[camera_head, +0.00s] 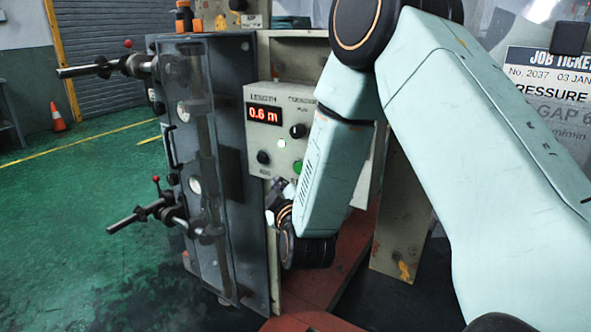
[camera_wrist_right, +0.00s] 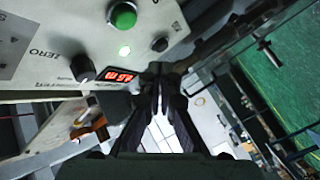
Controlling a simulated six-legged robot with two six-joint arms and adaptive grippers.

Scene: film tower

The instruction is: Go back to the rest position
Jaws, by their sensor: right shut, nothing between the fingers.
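My right arm reaches in from the right in the head view, and its gripper (camera_head: 277,197) is low in front of the control panel (camera_head: 259,99), partly hidden by my arm. In the right wrist view the two dark fingers of the right gripper (camera_wrist_right: 160,75) meet at their tips, shut and empty. The panel also shows in the wrist view (camera_wrist_right: 60,30), with a green button (camera_wrist_right: 124,15), a lit lamp, dark knobs and a red display (camera_wrist_right: 119,75). The head view's display (camera_head: 263,114) reads about 0.6. My left gripper is in neither view.
A dark machine frame (camera_head: 255,230) with rods and a clear cover stands left of the panel. Two rods with handles (camera_head: 135,215) stick out to the left. A job ticket (camera_head: 550,85) is at the right. Green floor lies open at the left, with an orange cone (camera_head: 58,118).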

